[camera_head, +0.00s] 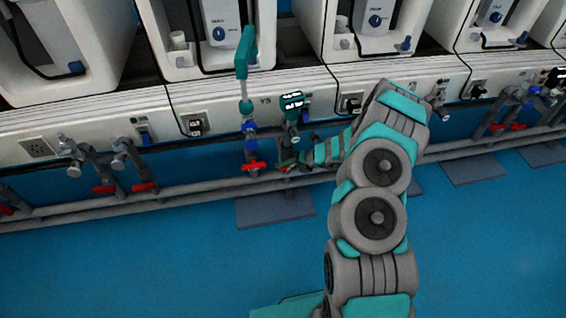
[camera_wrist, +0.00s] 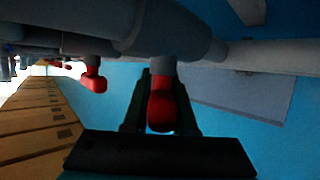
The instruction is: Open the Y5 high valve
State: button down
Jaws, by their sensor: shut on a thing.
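The Y5 label (camera_head: 265,100) is on the white panel. Below it are two pipe fittings, each with a red valve handle. The left red handle (camera_head: 254,166) stands free in the head view. My gripper (camera_head: 290,164) is at the right-hand fitting and hides most of its handle. In the wrist view, the gripper (camera_wrist: 160,88) has its two dark fingers on either side of a red handle (camera_wrist: 161,105), shut on it. Another red handle (camera_wrist: 94,80) shows to the left, apart from the fingers. I cannot tell which one is the high valve.
More red-handled valves (camera_head: 140,187) stand to the left and right. A teal upright part (camera_head: 245,65) rises above the left fitting. The blue floor (camera_head: 150,270) in front is clear.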

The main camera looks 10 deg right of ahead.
jog(key=shift+h, duration=0.8)
jog(key=shift+d+f+n+h+p, duration=0.2)
jog(key=shift+d+n+h+p, duration=0.1)
jog(key=shift+h, duration=0.45)
jog(key=shift+d+f+n+h+p, duration=0.15)
jog(key=shift+d+n+h, duration=0.1)
jog(key=shift+h, duration=0.5)
jog(key=c, duration=0.7)
grip_release()
jog(key=shift+p+v, duration=0.4)
jog(key=shift+v, duration=3.45)
jog(key=shift+w+r, duration=0.1)
